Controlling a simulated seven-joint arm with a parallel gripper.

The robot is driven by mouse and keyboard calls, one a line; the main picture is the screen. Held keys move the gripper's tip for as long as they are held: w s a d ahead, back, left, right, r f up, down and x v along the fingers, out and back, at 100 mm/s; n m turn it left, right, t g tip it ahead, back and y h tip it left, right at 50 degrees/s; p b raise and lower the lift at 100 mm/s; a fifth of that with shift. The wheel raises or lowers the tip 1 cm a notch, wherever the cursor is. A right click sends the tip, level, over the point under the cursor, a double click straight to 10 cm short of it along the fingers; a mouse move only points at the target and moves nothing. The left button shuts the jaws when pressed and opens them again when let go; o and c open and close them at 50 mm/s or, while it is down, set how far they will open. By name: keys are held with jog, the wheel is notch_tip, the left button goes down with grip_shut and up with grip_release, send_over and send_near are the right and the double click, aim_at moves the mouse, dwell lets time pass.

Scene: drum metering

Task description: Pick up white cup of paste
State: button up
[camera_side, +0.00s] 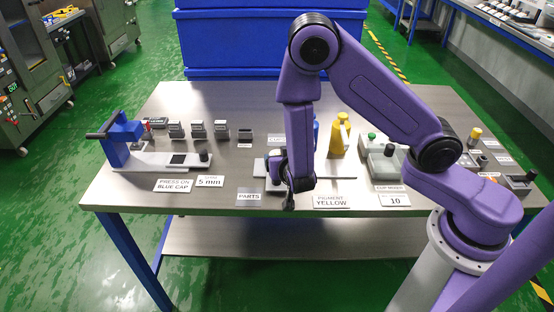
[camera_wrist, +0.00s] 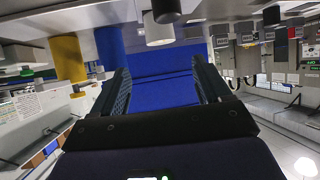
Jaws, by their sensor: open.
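My gripper (camera_side: 288,197) hangs low over the front middle of the table, near the PARTS sign. In the wrist view its two dark fingers (camera_wrist: 160,68) are apart with nothing between them. That view appears upside down, with the tabletop along its top. A pale cylindrical cup-like thing (camera_wrist: 160,33) with a dark part against it shows beyond the fingers, apart from them; it may be the white cup, but its contents cannot be seen. In the side view, my gripper and forearm partly hide the small pale items beside them, so I cannot make out the cup there.
A yellow bottle (camera_side: 340,136) stands behind my gripper, right of it. A grey device with a green knob (camera_side: 383,160) is at the right. The table's front edge is close.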

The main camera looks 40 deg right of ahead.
aim_at(277, 153)
jog(key=x, duration=0.8)
jog(key=f+x, duration=0.1)
jog(key=x, duration=0.1)
jog(key=shift+w+d+f, duration=0.2)
jog(key=shift+w+f, duration=0.15)
jog(key=shift+w, duration=0.15)
jog(key=c, duration=1.2)
jog(key=shift+o, duration=0.2)
jog(key=shift+r, duration=0.1)
